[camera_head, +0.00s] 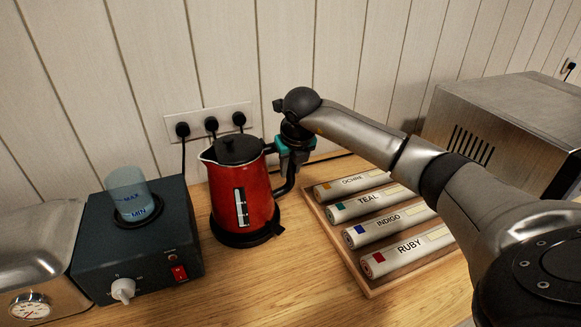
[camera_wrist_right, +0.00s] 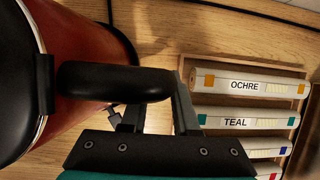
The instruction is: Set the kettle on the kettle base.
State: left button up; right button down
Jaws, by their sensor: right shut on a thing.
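The red kettle (camera_head: 262,195) with a black lid and a water window stands at the middle of the counter in the head view, close to upright. A black disc, which looks like the kettle base (camera_head: 250,238), shows directly under it; whether the kettle is fully seated on it I cannot tell. My right gripper (camera_head: 292,152) is at the kettle's black handle, on its right side, and is shut on it. In the right wrist view the handle (camera_wrist_right: 110,82) reaches from the red body (camera_wrist_right: 82,45) to the gripper fingers (camera_wrist_right: 158,105). My left gripper is not in view.
A wooden tray (camera_head: 371,291) of labelled rolls lies just right of the kettle. A dark box (camera_head: 95,250) with a clear cup (camera_head: 128,192) stands close on the left. A wall socket strip (camera_head: 207,122) with plugs is behind. A metal case (camera_head: 500,120) stands back right. Bare counter (camera_head: 250,285) lies in front.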

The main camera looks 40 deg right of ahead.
jog(key=shift+w+f+b, duration=0.1)
jog(key=shift+f+b, duration=0.35)
jog(key=shift+b, duration=0.05)
dwell(0.3)
jog(key=c, duration=1)
grip_release()
jog(key=shift+o, duration=0.3)
jog(key=shift+s+f, duration=0.2)
jog(key=shift+f, duration=0.1)
jog(key=p+v, duration=0.4)
jog(key=v, duration=0.1)
jog(key=shift+w+r, duration=0.1)
jog(key=shift+r, duration=0.05)
jog(key=p+v, duration=0.4)
jog(key=v, duration=0.2)
